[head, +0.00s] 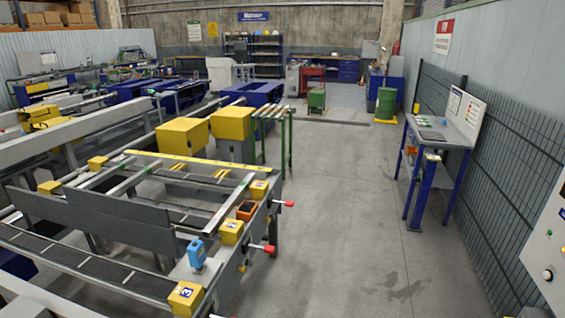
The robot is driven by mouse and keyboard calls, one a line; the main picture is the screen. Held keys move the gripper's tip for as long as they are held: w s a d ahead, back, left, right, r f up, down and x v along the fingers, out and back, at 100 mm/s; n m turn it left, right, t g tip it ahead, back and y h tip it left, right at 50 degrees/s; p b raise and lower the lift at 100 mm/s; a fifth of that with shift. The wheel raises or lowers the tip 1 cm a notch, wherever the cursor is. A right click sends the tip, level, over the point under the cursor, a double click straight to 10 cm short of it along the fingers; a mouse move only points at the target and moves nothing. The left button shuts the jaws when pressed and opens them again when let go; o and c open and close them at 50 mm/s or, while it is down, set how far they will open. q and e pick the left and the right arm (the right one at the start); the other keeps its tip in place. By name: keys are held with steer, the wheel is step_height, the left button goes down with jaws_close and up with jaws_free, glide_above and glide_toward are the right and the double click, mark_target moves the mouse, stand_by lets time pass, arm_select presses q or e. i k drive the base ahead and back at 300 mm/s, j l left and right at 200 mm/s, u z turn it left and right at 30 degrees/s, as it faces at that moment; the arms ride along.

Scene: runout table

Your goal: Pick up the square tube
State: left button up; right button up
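The runout table (145,205) fills the lower left of the head view, a grey frame with dark belts and yellow blocks. Several long grey bars lie on or form part of it. One slanting bar (232,205) runs across its right half, and another (132,182) lies farther left. I cannot tell which of these, if any, is the square tube or a part of the frame. Neither of my grippers is in view.
Red-knobbed levers (268,249) stick out from the table's right side. A blue device (196,254) and an orange box (246,210) sit near that edge. Open concrete floor (345,220) lies to the right. A blue-legged workstation (440,140) stands by the mesh fence (505,185).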

mark_target(214, 224)
steer(key=i+l+z, duration=0.1)
steer(key=i+l, duration=0.2)
steer(key=i, duration=0.2)
steer(key=i+l, duration=0.25)
steer(key=i, duration=0.3)
steer(key=i+l+z, duration=0.15)
steer(key=i+l, duration=0.15)
steer(key=i, duration=0.2)
steer(key=i+l, duration=0.2)
steer(key=i, duration=0.35)
steer(key=i+u, duration=1)
steer(key=u, duration=0.15)
steer(key=i+l+u, duration=0.35)
steer(key=i+u, duration=0.4)
steer(key=i+l+u, duration=0.15)
steer(key=u, duration=0.25)
steer(key=i, duration=0.05)
